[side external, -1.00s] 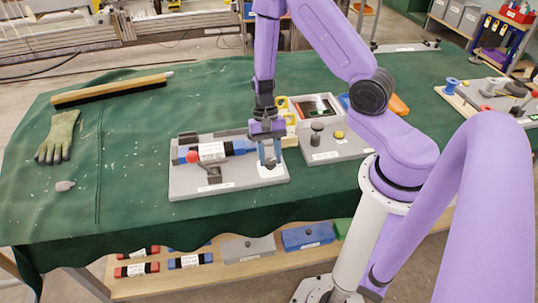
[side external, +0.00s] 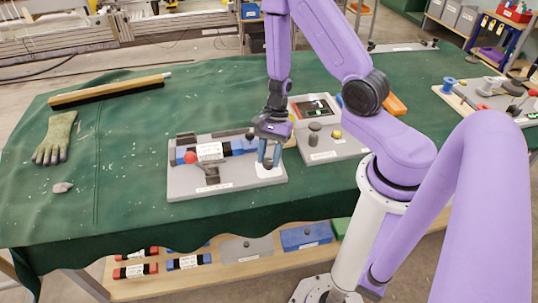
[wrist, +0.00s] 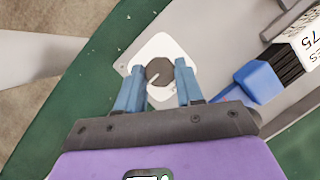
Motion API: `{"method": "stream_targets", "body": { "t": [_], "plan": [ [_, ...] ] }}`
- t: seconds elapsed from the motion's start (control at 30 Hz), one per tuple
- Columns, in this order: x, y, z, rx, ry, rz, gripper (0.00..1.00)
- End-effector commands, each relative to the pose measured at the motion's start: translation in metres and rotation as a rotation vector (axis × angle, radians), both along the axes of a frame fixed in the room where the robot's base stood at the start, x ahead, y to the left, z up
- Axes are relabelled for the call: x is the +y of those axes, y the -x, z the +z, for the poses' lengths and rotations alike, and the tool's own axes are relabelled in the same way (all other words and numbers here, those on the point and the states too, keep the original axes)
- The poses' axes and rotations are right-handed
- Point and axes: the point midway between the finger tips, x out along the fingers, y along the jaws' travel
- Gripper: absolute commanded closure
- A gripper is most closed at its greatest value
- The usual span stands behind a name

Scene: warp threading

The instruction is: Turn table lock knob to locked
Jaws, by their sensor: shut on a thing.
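The table lock knob (wrist: 158,68) is a round dark grey knob with a pale pointer line, on a white plate (wrist: 152,48) in the wrist view. The pointer line runs to the knob's lower left. My gripper (wrist: 159,76) has its blue fingers on either side of the knob and is shut on it. In the side view my gripper (side external: 268,161) points down over the white plate (side external: 268,172) at the right end of the grey fixture board (side external: 220,187). There the fingers mostly hide the knob.
A blue block with a white label (side external: 210,151) and a red ball knob (side external: 190,157) are close left of my gripper. A grey panel (side external: 335,150) with knobs stands to the right. A brush (side external: 110,90) and a glove (side external: 55,138) lie on the green cloth at left.

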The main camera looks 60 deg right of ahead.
Motion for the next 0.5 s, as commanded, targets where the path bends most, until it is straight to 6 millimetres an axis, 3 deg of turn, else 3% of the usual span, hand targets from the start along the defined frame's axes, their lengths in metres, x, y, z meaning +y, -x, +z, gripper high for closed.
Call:
{"method": "stream_targets", "body": {
  "t": [0.43,0.47,0.5],
  "plan": [
    [-0.0011,-0.0011,0.0004,-0.002,0.001,-0.016,0.94],
    [-0.0011,-0.0011,0.0004,-0.002,0.001,-0.016,0.57],
    [-0.0010,-0.0010,0.0005,-0.002,0.001,-0.016,0.44]
  ]
}}
